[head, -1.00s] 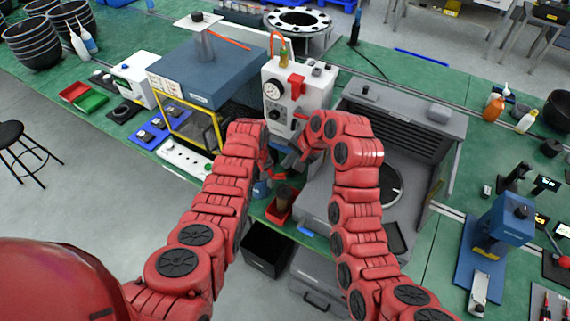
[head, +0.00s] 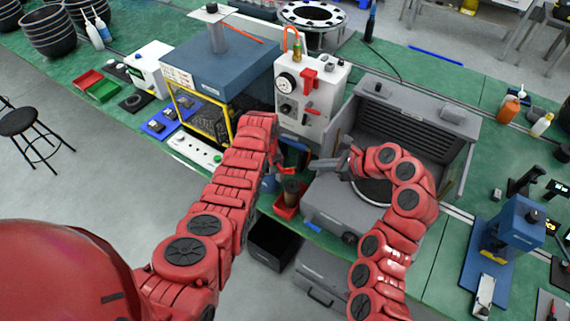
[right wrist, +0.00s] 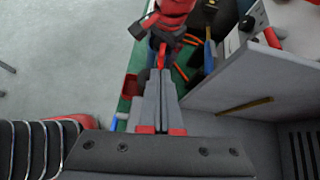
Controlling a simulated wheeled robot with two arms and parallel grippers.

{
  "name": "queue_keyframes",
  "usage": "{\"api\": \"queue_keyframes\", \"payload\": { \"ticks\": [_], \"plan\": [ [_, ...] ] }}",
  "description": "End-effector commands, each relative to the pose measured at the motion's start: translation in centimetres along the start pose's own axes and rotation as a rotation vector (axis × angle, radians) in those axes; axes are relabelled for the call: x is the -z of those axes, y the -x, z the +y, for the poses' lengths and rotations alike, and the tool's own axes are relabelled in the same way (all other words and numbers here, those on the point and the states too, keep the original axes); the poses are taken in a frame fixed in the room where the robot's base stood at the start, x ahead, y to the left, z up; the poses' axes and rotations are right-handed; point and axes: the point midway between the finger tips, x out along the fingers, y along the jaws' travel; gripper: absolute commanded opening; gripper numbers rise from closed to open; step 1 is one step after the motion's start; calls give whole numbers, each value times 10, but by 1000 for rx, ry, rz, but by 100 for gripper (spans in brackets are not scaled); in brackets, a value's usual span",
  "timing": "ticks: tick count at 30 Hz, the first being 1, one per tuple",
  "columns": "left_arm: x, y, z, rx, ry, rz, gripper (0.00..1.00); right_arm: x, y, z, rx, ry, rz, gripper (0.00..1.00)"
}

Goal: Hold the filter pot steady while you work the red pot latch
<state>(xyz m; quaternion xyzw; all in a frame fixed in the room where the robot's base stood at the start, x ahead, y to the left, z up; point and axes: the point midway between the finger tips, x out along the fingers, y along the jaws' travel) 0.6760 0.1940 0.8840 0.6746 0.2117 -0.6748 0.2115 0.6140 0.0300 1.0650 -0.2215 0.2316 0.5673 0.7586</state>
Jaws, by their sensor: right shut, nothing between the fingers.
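The white unit (head: 322,98) stands at the back centre of the bench, with a round gauge, a black knob and a red latch-like part (head: 309,80) on its front. I cannot make out the filter pot for certain; the area below the unit is partly hidden by my left arm. My left gripper (head: 284,170) is low in front of the unit, mostly hidden by its own wrist, and its jaws do not show clearly. My right gripper (head: 314,165) is shut and empty, pointing left, a short gap from the left one. Its closed grey fingers show in the right wrist view (right wrist: 160,75).
A grey open-fronted cabinet (head: 435,105) stands right of the unit, close to my right forearm. A blue-topped machine with a yellow frame (head: 205,70) stands on the left. A red tray (head: 287,211) holding a dark cup (head: 291,190) sits below the grippers, near the bench edge.

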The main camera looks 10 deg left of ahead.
Motion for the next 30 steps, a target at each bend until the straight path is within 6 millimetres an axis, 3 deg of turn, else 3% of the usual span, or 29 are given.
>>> {"api": "queue_keyframes", "payload": {
  "ticks": [4,17,20,30],
  "plan": [
    [0,1,0,-1,0,1,9,1,6,-1,14,-100,-31,0],
    [0,1,0,-1,0,1,9,0,0,-1,12,-103,-30,0],
    [0,1,0,-1,0,1,9,0,-12,-1,13,-102,-31,0],
    [0,1,0,-1,0,1,9,-2,-84,-2,11,-101,-29,0]
  ]
}}
